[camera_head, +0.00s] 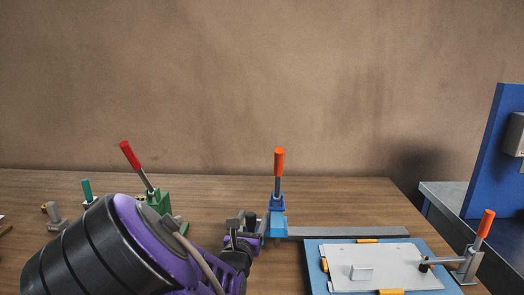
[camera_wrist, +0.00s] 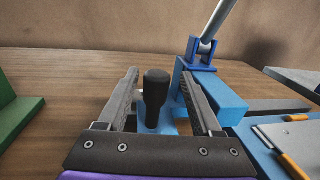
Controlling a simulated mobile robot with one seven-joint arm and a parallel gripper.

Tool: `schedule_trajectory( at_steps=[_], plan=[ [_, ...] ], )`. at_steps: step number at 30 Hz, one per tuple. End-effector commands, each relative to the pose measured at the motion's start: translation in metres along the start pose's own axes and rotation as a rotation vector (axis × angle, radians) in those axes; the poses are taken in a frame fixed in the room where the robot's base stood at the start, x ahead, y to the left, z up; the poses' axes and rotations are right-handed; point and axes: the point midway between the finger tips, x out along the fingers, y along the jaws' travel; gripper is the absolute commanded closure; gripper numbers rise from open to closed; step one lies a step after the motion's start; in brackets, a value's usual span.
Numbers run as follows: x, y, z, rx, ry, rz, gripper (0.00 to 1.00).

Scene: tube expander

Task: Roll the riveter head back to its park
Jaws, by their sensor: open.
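The riveter head is a blue block (camera_head: 277,224) with a grey lever and orange handle (camera_head: 279,160), standing upright at the left end of a grey rail (camera_head: 350,232). In the wrist view its blue body (camera_wrist: 228,92) is right of centre, with the lever leaning up to the right. A black knob (camera_wrist: 157,92) stands upright on a light blue part of it. My gripper (camera_wrist: 158,78) is open, with one finger on each side of the knob and a gap on both sides. In the head view my gripper (camera_head: 249,226) is at the head's left side.
Right of the head, a blue fixture (camera_head: 313,272) carries a pale plate (camera_head: 395,265) with orange stops and an orange-handled clamp (camera_head: 472,262). A green tool with a red handle (camera_head: 130,155) stands left. A blue panel (camera_head: 495,155) rises at far right. The table behind is clear.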

Motion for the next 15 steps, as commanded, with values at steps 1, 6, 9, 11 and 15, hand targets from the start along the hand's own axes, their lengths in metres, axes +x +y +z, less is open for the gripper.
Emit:
schedule_trajectory(
  at_steps=[1, 6, 9, 11, 15],
  plan=[
    [-0.003, 0.000, 0.001, 0.000, 0.001, 0.001, 0.34],
    [-0.016, 0.001, 0.002, 0.000, 0.001, 0.002, 0.34],
    [-0.024, 0.001, 0.002, 0.000, 0.001, 0.002, 0.34],
    [-0.029, 0.001, 0.002, 0.001, 0.001, 0.002, 0.34],
    [-0.040, 0.001, 0.002, 0.001, 0.001, 0.001, 0.34]
  ],
)
